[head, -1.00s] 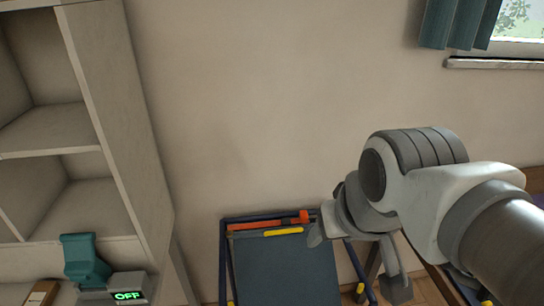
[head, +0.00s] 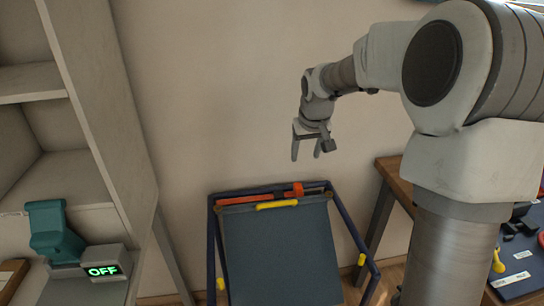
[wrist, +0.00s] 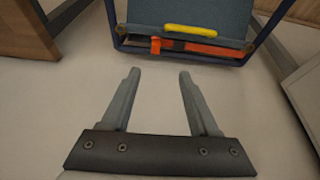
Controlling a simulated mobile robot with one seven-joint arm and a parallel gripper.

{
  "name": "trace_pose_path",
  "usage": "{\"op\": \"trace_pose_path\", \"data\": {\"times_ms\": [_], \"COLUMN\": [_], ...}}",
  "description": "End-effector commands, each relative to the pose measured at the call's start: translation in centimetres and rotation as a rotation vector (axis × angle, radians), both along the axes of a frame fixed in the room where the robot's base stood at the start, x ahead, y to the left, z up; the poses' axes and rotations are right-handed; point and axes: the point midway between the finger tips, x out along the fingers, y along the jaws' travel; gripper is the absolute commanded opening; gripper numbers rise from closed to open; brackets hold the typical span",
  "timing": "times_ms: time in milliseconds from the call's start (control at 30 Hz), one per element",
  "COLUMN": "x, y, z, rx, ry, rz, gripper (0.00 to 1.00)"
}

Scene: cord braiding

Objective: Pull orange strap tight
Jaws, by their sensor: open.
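The orange strap (head: 250,198) runs along the top of a dark board (head: 280,250) in a blue frame (head: 212,240), with a raised orange end piece (head: 298,190) toward its right. In the wrist view the strap (wrist: 195,46) lies beyond the fingertips, beside a yellow handle (wrist: 190,30). The same yellow handle (head: 277,205) sits just below the strap in the head view. My gripper (head: 307,152) is open and empty, above and apart from the strap, fingers pointing down. It also shows open in the wrist view (wrist: 160,75).
A shelf unit (head: 100,90) stands at the left, holding a teal device (head: 55,232) and a box reading OFF (head: 103,268). A wooden table (head: 395,180) with small items is at the right, partly behind my arm. The wall area around my gripper is clear.

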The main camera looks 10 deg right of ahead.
Motion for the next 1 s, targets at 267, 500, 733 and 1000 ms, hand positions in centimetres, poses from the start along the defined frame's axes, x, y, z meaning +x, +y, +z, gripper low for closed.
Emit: {"op": "trace_pose_path", "data": {"times_ms": [267, 500, 733, 1000], "x": [3.6, 4.6, 6.4, 8.7], "y": [-1.9, -1.9, -1.9, -1.9], "z": [-4.5, -6.8, -11.5, -16.8], "rx": [0.047, 0.051, 0.051, 0.05], "ry": [-0.009, -0.008, -0.008, -0.008], "rz": [-0.011, -0.01, -0.011, -0.011], "gripper": [0.61, 0.61, 0.61, 0.61]}}
